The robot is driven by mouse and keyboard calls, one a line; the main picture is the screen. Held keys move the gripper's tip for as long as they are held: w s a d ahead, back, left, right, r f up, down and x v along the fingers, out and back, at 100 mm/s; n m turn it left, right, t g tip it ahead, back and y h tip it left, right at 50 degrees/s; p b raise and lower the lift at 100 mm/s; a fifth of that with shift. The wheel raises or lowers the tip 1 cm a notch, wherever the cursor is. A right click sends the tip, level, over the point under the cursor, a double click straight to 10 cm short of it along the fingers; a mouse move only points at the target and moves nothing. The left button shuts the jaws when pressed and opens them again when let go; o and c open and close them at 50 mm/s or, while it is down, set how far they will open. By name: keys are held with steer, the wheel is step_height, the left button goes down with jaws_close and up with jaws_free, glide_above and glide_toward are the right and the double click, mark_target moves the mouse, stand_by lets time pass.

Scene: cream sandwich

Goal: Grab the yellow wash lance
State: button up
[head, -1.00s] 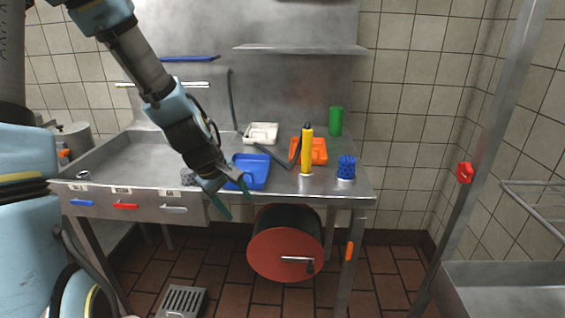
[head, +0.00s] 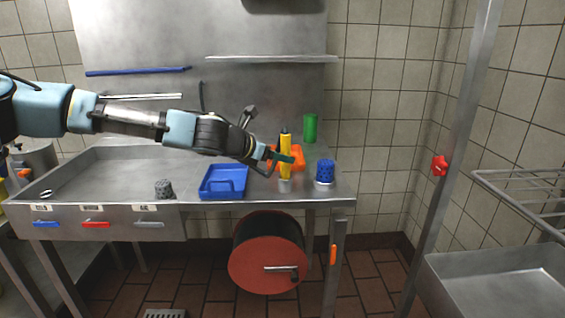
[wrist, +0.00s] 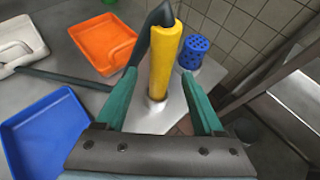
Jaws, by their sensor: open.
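The yellow wash lance (head: 285,165) stands upright in a small metal holder (head: 285,185) near the right front of the steel counter. A dark hose or handle joins its top. In the wrist view the yellow lance (wrist: 164,62) rises between and just beyond my two green fingers. My gripper (head: 283,158) is open, with its fingers at the lance in the head view, one partly in front of it. In the wrist view my gripper (wrist: 160,105) has a finger on each side of the lance, with a gap visible on both sides.
A blue tray (head: 222,182) lies left of the lance, and an orange tray (head: 298,153) is behind it. A blue perforated cup (head: 324,171) stands close on the right. A green cylinder (head: 310,128) is at the back. A red hose reel (head: 268,255) is under the counter.

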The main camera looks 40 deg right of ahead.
steer(key=shift+d+f, duration=0.3)
steer(key=shift+d, duration=0.35)
steer(key=p+x, duration=0.2)
steer(key=x, duration=0.2)
steer(key=shift+d+r, duration=0.1)
steer(key=shift+d, duration=0.1)
steer(key=shift+w+d+f, duration=0.15)
steer(key=shift+d+f, duration=0.15)
steer(key=shift+d, duration=0.05)
jaws_close()
